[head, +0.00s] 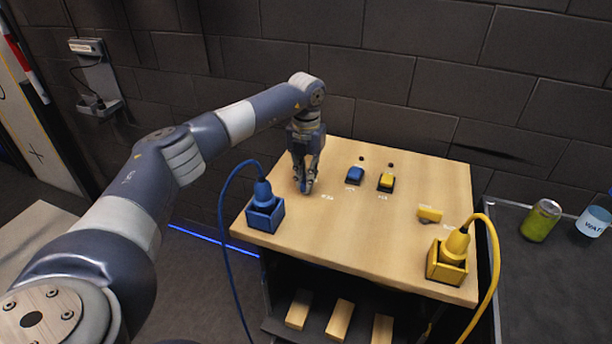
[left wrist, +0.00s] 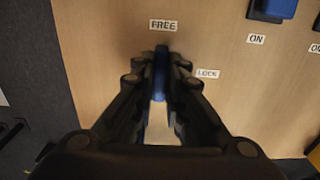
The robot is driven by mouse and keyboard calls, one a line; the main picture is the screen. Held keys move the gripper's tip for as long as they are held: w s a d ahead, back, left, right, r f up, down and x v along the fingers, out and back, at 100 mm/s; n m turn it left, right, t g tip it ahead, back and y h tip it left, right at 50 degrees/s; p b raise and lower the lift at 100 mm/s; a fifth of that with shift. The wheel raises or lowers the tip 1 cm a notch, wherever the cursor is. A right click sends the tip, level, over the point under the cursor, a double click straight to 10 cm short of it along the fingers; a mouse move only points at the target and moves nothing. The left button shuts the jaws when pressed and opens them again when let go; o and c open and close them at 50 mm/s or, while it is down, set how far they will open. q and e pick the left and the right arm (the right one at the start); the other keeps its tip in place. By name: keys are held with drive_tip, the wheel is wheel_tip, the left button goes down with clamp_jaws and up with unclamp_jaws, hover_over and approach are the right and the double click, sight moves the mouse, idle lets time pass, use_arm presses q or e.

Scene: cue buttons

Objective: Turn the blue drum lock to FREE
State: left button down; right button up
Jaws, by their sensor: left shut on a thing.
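My left gripper (head: 307,188) reaches down onto the wooden table top and is shut on the blue drum lock (left wrist: 161,75). In the left wrist view the fingertips (left wrist: 160,85) stand on both sides of its narrow blue handle, hiding much of it. The visible blue part runs up the picture, its upper end just below the FREE label (left wrist: 163,25). The LOCK label (left wrist: 207,73) lies to its right, beside the right finger. In the head view the gripper mostly covers the lock.
A blue button (head: 355,175) and a yellow button (head: 386,182) lie to the right. A blue plug in its socket (head: 265,215) stands at the front left, a yellow one (head: 447,265) at the front right. A yellow lock handle (head: 430,214) sits at the right.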

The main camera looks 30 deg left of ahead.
use_arm(q)
drive_tip(key=shift+w+r, duration=0.15)
drive_tip(key=shift+r, duration=0.1)
drive_tip(key=c, duration=1.7)
unclamp_jaws()
drive_tip(key=shift+o, duration=0.3)
drive_tip(key=shift+f, duration=0.1)
wheel_tip(320, 180, up, 12)
drive_tip(key=shift+f, duration=0.15)
